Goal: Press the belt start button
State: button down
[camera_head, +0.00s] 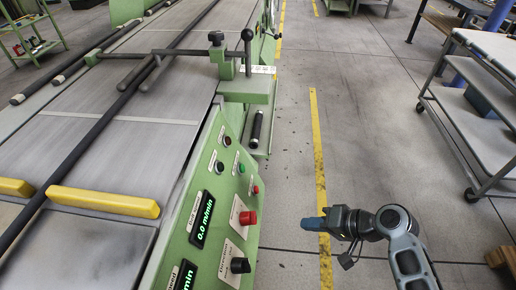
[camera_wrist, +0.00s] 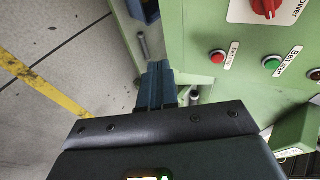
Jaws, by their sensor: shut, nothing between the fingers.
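The belt start button is green with a white "Belt start" label; it shows in the wrist view (camera_wrist: 272,62) at upper right. In the head view a small green button (camera_head: 241,168) on the sloped panel appears to be the same one, its label too small to read. A red belt stop button (camera_wrist: 218,57) sits beside it, left of it in the wrist view. My gripper (camera_head: 304,224) is shut and empty, to the right of the panel over the floor, apart from it. Its closed blue-grey fingers (camera_wrist: 157,82) point past the panel's left side in the wrist view.
A red power knob (camera_wrist: 266,8) is above the belt buttons. The panel's display (camera_head: 203,217) reads 0.0 m/min, with a black knob (camera_head: 240,265) lower down. A grey cart (camera_head: 478,125) stands at right. The aisle with its yellow line (camera_head: 318,160) is clear.

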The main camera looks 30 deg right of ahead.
aim_at(244, 169)
jog(key=w+d+r+y+p, duration=0.1)
jog(key=w+r, duration=0.3)
jog(key=r, duration=0.4)
jog(key=w+d+r+n+y+p, duration=0.1)
jog(key=w+d+r+y+p, duration=0.1)
jog(key=r, duration=0.6)
jog(key=w+y+p, duration=0.1)
jog(key=w+y, duration=0.1)
jog(key=shift+w+y, duration=0.25)
jog(key=shift+y, duration=0.05)
jog(key=p+x, duration=0.2)
jog(key=x, duration=1.2)
jog(key=shift+f, duration=0.2)
